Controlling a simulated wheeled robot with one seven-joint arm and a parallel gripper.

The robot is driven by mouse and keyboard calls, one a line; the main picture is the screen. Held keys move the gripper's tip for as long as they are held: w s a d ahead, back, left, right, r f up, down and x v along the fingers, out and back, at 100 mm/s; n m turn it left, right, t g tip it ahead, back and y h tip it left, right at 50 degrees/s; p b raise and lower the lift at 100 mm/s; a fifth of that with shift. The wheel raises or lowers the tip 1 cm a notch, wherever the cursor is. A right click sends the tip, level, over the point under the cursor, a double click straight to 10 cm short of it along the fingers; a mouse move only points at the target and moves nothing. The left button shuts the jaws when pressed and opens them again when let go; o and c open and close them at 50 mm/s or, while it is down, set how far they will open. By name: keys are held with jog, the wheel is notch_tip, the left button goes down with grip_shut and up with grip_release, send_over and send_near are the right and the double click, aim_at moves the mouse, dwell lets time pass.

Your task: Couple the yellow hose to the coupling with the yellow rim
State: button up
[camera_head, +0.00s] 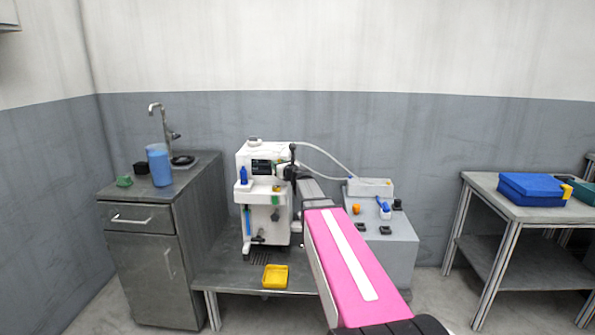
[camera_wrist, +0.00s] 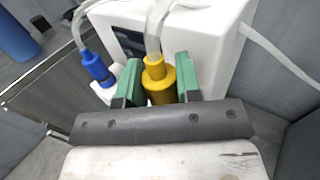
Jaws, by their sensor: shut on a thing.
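My gripper (camera_wrist: 160,78) is shut on the yellow hose end (camera_wrist: 157,84), with one green finger on each side of it. A clear tube runs up out of the yellow end in the wrist view. In the head view my gripper (camera_head: 285,176) is at the right front of the white machine (camera_head: 262,215), and the hose end is not clear there. I cannot make out a coupling with a yellow rim in either view. I cannot tell whether the yellow end touches anything below it, as my gripper hides that part.
A blue hose end (camera_wrist: 95,68) stands left of my gripper. A yellow tray (camera_head: 275,277) lies on the low bench before the machine. A grey cabinet (camera_head: 385,245) with small parts stands to the right. A sink counter (camera_head: 205,170) with a blue jug (camera_head: 158,165) is left.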

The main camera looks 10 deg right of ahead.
jog(key=shift+w+a+r, duration=0.1)
jog(key=shift+w+a, duration=0.1)
jog(key=shift+a, duration=0.5)
jog(key=shift+f, duration=0.2)
send_over(277, 190)
jog(key=w, duration=0.2)
jog(key=shift+s+f, duration=0.15)
jog(key=shift+f, duration=2.45)
jog(key=shift+f, duration=0.6)
jog(key=o, duration=0.6)
jog(key=shift+o, duration=0.2)
jog(key=shift+s, duration=0.15)
jog(key=v, duration=1)
jog(key=shift+s+d, duration=0.3)
